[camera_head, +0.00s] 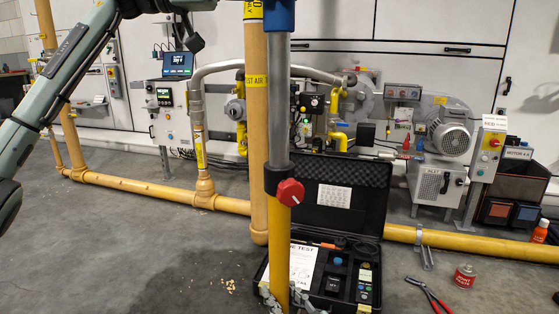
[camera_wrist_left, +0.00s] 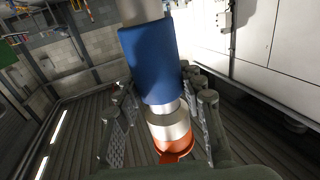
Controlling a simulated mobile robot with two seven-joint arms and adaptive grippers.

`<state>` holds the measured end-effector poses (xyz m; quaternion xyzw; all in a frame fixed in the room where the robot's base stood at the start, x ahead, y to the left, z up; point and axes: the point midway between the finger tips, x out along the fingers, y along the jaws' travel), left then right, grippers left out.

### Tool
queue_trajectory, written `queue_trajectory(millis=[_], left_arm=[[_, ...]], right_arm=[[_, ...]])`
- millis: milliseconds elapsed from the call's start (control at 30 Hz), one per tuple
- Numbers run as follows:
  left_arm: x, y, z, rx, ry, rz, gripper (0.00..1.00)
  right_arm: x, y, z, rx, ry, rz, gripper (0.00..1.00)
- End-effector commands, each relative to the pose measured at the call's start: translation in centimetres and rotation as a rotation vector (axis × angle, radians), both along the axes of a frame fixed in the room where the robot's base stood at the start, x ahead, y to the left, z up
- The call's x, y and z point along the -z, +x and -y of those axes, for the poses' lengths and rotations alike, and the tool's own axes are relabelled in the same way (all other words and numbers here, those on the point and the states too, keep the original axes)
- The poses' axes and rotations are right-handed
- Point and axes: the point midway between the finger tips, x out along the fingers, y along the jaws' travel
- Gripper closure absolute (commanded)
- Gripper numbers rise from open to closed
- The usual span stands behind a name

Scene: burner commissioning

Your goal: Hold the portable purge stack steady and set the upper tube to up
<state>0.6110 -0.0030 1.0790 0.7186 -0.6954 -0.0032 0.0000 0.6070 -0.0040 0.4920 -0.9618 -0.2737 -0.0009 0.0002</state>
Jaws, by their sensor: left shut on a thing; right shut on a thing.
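The purge stack stands upright in the middle of the head view. Its yellow lower tube (camera_head: 278,250) rises into a black clamp with a red knob (camera_head: 290,192). The grey upper tube (camera_head: 277,100) rises above the clamp to a blue sleeve (camera_head: 280,15) at the top edge. My right gripper (camera_head: 287,300) is shut on the lower tube near its bottom. My left gripper (camera_wrist_left: 162,92) is shut around the upper tube at the blue sleeve (camera_wrist_left: 153,62) in the left wrist view. A silver neck and an orange end show beyond the sleeve.
An open black case (camera_head: 345,185) with a test kit sits right behind the stack. A thick yellow pipe (camera_head: 256,130) stands close behind it on the left. Red pliers (camera_head: 430,294) and a red can (camera_head: 465,275) lie at right.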

Motion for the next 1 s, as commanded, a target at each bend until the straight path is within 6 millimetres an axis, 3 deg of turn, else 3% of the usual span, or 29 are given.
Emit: queue_trajectory(millis=[33, 200, 633, 667, 800, 1000], left_arm=[[-1.8, -0.3, 0.0, 0.002, -0.016, 0.011, 1.00], [-3.3, -0.4, -0.1, 0.003, -0.018, 0.010, 1.00], [-3.7, -0.5, -0.1, 0.003, -0.018, 0.011, 1.00], [-3.7, -0.5, -0.1, 0.003, -0.018, 0.011, 0.58], [-3.5, -0.4, 0.0, 0.002, -0.013, 0.008, 0.41], [-3.2, -0.2, 0.0, 0.001, -0.009, 0.005, 0.39]], right_arm=[[0.6, -0.2, -0.2, -0.006, -0.005, -0.014, 1.00], [0.7, -0.2, -0.2, -0.006, -0.005, -0.014, 1.00], [0.7, -0.2, -0.2, -0.007, -0.006, -0.015, 1.00], [0.7, -0.3, -0.2, -0.007, -0.006, -0.015, 1.00], [0.7, -0.2, -0.2, -0.007, -0.005, -0.014, 1.00], [0.6, -0.2, -0.2, -0.006, -0.005, -0.012, 1.00]])
